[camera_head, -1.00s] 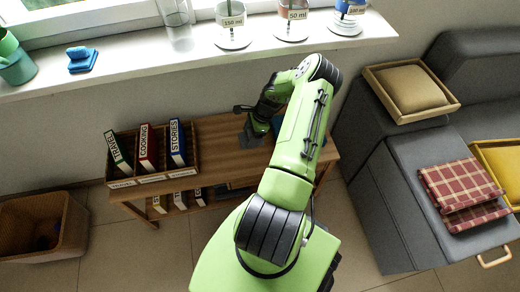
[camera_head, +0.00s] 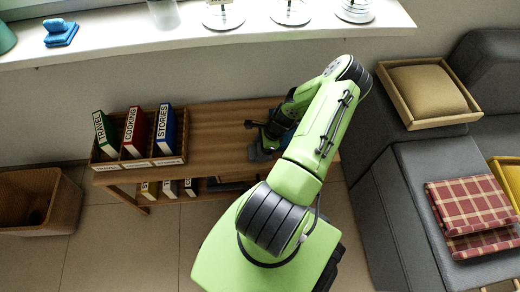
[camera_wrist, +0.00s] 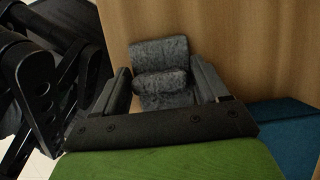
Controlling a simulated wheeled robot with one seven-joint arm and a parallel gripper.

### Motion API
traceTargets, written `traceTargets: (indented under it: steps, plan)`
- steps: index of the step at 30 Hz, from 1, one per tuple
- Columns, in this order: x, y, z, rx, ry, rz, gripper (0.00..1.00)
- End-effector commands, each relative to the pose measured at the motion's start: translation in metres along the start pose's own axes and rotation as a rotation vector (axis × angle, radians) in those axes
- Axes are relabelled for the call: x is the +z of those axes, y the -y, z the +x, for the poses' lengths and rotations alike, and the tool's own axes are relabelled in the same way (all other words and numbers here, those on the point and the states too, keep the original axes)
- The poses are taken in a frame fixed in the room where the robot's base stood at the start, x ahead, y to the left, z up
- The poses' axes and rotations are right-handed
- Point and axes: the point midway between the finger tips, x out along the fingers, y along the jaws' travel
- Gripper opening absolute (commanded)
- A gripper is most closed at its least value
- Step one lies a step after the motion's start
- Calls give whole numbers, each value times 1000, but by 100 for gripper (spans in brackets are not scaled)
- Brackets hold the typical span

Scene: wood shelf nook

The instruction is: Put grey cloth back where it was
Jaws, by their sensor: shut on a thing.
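The grey cloth (camera_head: 259,153) hangs from my gripper (camera_head: 268,136) over the right part of the wooden shelf unit's top (camera_head: 215,118). In the wrist view the cloth (camera_wrist: 160,52) is folded and bunched between the two fingers of my gripper (camera_wrist: 160,82), which is shut on it. The wood surface lies behind the cloth in that view. I cannot tell whether the cloth touches the wood. In the head view my arm hides much of the shelf's right end.
A wooden book box (camera_head: 140,163) with several books stands on the shelf's left end. More labelled items sit below. A wicker basket (camera_head: 62,205) is on the floor at left. A grey sofa (camera_head: 405,190) with a tan cushion tray (camera_head: 470,117) and checked cloths (camera_head: 472,205) stands at right.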

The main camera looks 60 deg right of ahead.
Motion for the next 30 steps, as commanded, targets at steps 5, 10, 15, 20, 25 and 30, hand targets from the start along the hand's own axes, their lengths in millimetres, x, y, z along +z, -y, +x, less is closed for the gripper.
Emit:
traceTargets:
  steps: [5,10,15,20,25,30]
  plan:
    - [1,0,-1,-1,-1,-1,40]
    - [0,1,0,-2,0,-1,89]
    - [0,1,0,-1,0,-1,99]
    - [0,1,-1,-2,0,-1,99]
    - [2,2,-27,-5,-3,-2,99]
    - [2,1,-76,-5,-5,-1,99]
